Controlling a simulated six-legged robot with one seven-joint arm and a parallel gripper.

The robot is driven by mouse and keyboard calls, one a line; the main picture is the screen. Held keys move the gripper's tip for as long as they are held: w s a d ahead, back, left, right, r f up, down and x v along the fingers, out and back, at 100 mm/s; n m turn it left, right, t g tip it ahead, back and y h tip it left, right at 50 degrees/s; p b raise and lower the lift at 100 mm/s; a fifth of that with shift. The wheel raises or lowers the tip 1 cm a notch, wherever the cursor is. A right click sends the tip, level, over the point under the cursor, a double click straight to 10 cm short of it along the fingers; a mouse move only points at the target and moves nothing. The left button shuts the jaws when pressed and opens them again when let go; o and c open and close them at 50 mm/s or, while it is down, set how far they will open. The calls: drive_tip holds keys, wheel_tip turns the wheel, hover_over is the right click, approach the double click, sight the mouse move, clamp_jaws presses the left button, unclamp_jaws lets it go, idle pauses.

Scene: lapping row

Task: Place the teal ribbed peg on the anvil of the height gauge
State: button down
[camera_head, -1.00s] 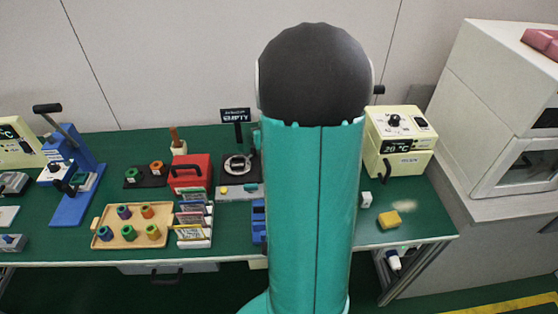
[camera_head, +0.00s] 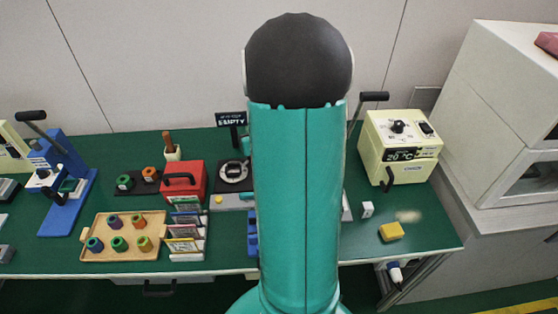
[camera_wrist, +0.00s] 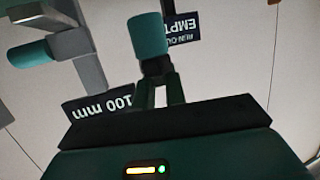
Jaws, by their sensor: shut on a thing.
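In the wrist view, my gripper (camera_wrist: 160,88) is shut on the teal peg (camera_wrist: 147,36), which sticks out beyond the fingertips. Its ribs cannot be made out. At the left of the wrist view is a grey fixture (camera_wrist: 84,62) with a teal cylinder (camera_wrist: 31,54) on its side, beside a dark "100 mm" sign (camera_wrist: 97,106). I cannot tell whether this fixture is the height gauge. The peg is apart from it in the picture. In the head view my arm hides my gripper and the bench behind it; no anvil can be made out.
A run-out sign reading EMPTY (camera_head: 231,119) stands behind a round dial fixture (camera_head: 234,172). A red box (camera_head: 183,182), a wooden tray of pegs (camera_head: 94,224) and a blue press (camera_head: 72,160) are left. Right are a cream 20 °C unit (camera_head: 401,145), a black-handled lever (camera_head: 374,97) and yellow block (camera_head: 391,232).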

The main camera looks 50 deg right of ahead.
wheel_tip(320, 180, down, 11)
drive_tip(key=shift+s+f, duration=0.1)
drive_tip(key=s+d, duration=0.5)
drive_tip(key=shift+s+d, duration=0.1)
drive_tip(key=shift+s, duration=0.3)
drive_tip(key=shift+s+d, duration=0.1)
drive_tip(key=shift+s, duration=0.05)
drive_tip(key=shift+f, duration=0.45)
drive_tip(key=shift+f, duration=0.15)
drive_tip(key=c, duration=1.5)
unclamp_jaws()
drive_tip(key=shift+o, duration=0.2)
